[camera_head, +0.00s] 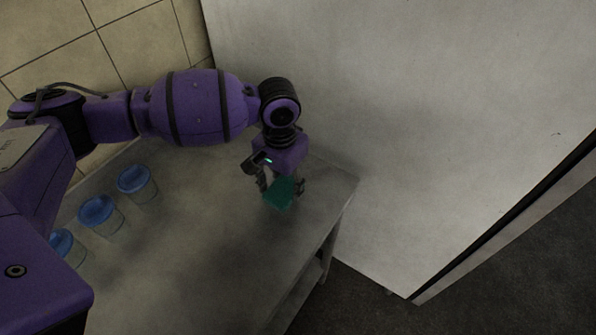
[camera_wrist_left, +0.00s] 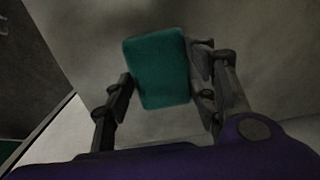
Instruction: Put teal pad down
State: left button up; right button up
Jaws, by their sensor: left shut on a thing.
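The teal pad (camera_head: 279,194) is a small flat rectangular block in the head view, close to the right end of the grey table (camera_head: 215,250). My left gripper (camera_head: 281,186) is shut on the teal pad and points down at the table. In the left wrist view the pad (camera_wrist_left: 158,72) sits between the two dark fingers of the gripper (camera_wrist_left: 160,85). I cannot tell whether the pad touches the tabletop or hangs just above it. My right gripper is not in view.
Several clear jars with blue lids, one of them the far jar (camera_head: 136,184), stand in a row at the table's left. A large pale panel (camera_head: 420,120) rises behind and right of the table. The tabletop between jars and pad is clear.

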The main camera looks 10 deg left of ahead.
aim_at(283, 188)
pick_arm(q)
jog(key=shift+f, duration=0.1)
jog(key=o, duration=1)
notch_tip(283, 188, up, 12)
jog(key=p, duration=0.1)
dwell(0.5)
